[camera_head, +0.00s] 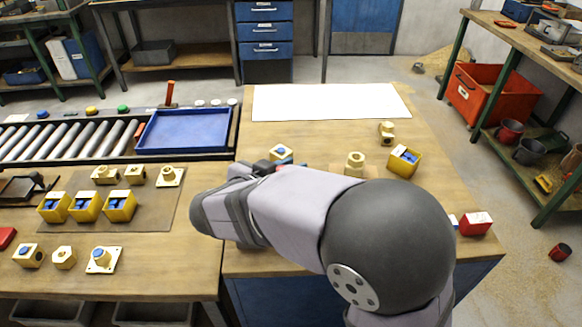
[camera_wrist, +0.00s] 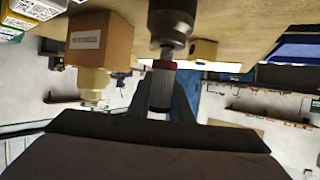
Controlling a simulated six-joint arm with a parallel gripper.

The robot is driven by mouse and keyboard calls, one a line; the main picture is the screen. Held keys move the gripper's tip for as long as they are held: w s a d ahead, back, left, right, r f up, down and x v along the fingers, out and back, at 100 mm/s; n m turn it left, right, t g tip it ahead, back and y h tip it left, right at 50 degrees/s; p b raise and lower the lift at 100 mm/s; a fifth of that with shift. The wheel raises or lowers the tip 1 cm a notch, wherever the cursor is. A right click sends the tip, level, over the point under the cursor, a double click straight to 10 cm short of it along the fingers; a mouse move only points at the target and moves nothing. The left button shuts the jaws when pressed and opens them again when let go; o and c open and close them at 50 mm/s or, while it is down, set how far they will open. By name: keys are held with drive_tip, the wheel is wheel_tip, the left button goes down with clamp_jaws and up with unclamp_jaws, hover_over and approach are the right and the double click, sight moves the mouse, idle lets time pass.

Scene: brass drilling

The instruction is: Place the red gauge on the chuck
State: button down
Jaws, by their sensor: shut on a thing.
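The red gauge (camera_wrist: 162,86) is in the middle of the wrist view, a grey cylinder with a red band at its upper end. My gripper (camera_wrist: 160,118) is shut on its lower end. The dark metal chuck (camera_wrist: 171,24) is above the gauge in that picture, and its narrow tip points at the red band. The two are nearly in line and very close; I cannot tell whether they touch. In the head view my arm hides the gauge and the chuck, and most of the gripper.
A brown block (camera_wrist: 100,40) with a label is left of the chuck in the wrist view; a yellow block (camera_wrist: 203,50) is to its right. In the head view, a yellow bin (camera_head: 404,162) and brass fittings (camera_head: 355,163) stand near my arm. A white sheet (camera_head: 330,102) lies clear behind.

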drive_tip(key=c, duration=1.6)
unclamp_jaws()
drive_tip(key=shift+r, duration=0.15)
drive_tip(key=b+v, duration=0.1)
drive_tip(key=v, duration=1.1)
